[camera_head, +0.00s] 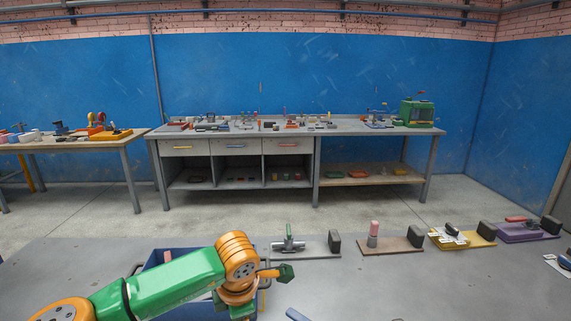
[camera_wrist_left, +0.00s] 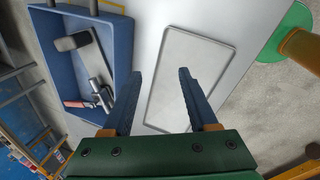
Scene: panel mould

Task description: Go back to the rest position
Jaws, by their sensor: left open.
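My left arm, green with orange joints, reaches in from the lower left in the head view, its wrist in front of a blue crate (camera_head: 150,262). The blue crate (camera_wrist_left: 44,30) lies left of the fingers, holding a dark block (camera_wrist_left: 72,42) and a metal fitting with a pinkish end (camera_wrist_left: 97,95). My right gripper is not in view.
On the near grey table stand a board with a green-handled valve (camera_head: 290,243), a brown board (camera_head: 392,244), a yellow board (camera_head: 478,242) and a purple board (camera_head: 515,236). A workbench (camera_head: 300,128) stands behind, across open floor.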

